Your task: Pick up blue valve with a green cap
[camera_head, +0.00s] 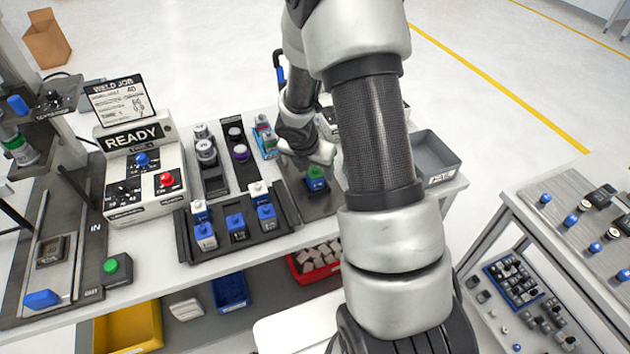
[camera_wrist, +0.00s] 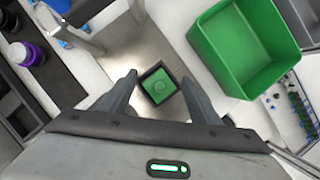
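The blue valve with a green cap (camera_head: 316,179) stands on a grey plate at the right part of the bench. In the wrist view its square green cap (camera_wrist: 158,86), with a dark edge, shows from above. My gripper (camera_wrist: 158,76) is open, with its two fingers apart on either side of the cap in that view. No contact is visible, and I cannot tell the height of the fingertips over the valve. In the head view my arm hides much of the gripper.
A black tray (camera_head: 183,238) with several blue valves with white or blue caps stands left of the valve. A green bin (camera_wrist: 243,45) is close by at the right in the wrist view. A grey bin (camera_head: 432,157) is at the bench's right end.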

